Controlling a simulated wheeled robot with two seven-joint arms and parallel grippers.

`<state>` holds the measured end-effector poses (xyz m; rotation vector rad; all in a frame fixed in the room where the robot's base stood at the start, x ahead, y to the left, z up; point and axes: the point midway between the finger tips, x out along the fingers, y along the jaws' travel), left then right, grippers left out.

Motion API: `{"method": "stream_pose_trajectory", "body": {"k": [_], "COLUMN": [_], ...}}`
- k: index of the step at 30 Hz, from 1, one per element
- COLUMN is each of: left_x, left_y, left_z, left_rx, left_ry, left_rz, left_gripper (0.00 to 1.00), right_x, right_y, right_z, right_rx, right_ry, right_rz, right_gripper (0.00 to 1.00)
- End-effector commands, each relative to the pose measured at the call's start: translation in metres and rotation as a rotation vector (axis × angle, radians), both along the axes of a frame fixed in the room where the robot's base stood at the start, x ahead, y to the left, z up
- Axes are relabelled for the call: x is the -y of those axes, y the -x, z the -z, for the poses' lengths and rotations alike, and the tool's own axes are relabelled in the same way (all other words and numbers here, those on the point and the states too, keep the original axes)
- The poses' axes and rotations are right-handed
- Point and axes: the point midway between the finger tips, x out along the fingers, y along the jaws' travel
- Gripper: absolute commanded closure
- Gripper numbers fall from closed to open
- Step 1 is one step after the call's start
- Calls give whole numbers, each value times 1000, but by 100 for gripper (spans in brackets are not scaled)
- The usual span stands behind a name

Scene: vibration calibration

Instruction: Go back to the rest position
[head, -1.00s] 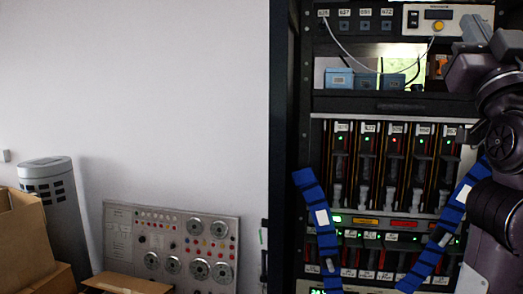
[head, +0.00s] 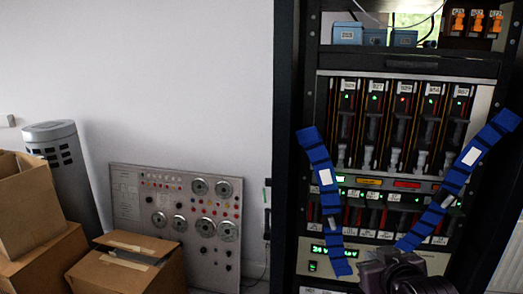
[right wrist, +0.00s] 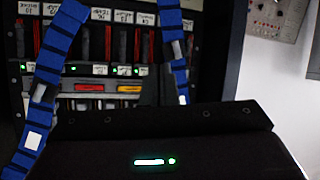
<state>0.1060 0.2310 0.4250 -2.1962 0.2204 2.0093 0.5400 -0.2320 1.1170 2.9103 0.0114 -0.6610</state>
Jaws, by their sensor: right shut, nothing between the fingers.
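My right gripper (head: 372,272) is at the bottom edge of the head view, in front of the lower part of the equipment rack (head: 415,65). It is shut and empty, and the arm behind it is mostly out of view. In the right wrist view, a dark body with a small lit strip (right wrist: 149,162) fills the bottom. The rack shows upside down behind it. My left gripper is not in view.
Two blue straps (head: 322,180) and (head: 470,160) hang across the rack front. Small blue boxes (head: 348,33) stand on an upper shelf. Cardboard boxes (head: 125,270), a grey cylinder (head: 65,165) and a dial panel (head: 185,205) are on the left.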

Motion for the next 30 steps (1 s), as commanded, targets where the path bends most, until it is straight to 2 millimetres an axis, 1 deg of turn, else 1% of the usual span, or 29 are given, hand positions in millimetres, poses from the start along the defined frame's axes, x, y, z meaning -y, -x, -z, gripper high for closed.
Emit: {"method": "stream_pose_trajectory", "body": {"k": [1, 2, 3, 6, 9, 12, 15, 19, 20, 21, 26, 29, 30], "left_x": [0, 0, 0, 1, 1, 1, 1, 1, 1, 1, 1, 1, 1], "left_y": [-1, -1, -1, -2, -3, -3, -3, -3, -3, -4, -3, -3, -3], "left_z": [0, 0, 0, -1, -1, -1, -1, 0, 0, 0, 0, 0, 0], "left_rx": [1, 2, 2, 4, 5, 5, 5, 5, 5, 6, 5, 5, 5], "left_ry": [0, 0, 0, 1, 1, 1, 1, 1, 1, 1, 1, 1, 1], "left_rz": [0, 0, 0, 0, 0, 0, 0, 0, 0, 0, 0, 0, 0], "left_gripper": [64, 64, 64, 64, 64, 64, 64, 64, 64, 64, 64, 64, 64], "right_x": [-6, -9, -12, -19, -25, -30, -33, -38, -39, -39, -40, -41, -42], "right_y": [21, 33, 49, 87, 120, 151, 181, 219, 221, 214, 203, 200, 199], "right_z": [38, 56, 79, 121, 151, 174, 192, 210, 217, 230, 278, 313, 329], "right_rx": [-109, -164, -235, -386, -506, -610, -705, -821, -835, -832, -848, -859, -865], "right_ry": [-1, -2, -4, -10, -16, -18, -22, -26, -26, -25, -24, -23, -23], "right_rz": [-8, -11, -15, -23, -28, -34, -38, -43, -42, -42, -44, -45, -46], "right_gripper": [100, 100, 100, 100, 100, 100, 100, 100, 100, 100, 100, 100, 100]}}
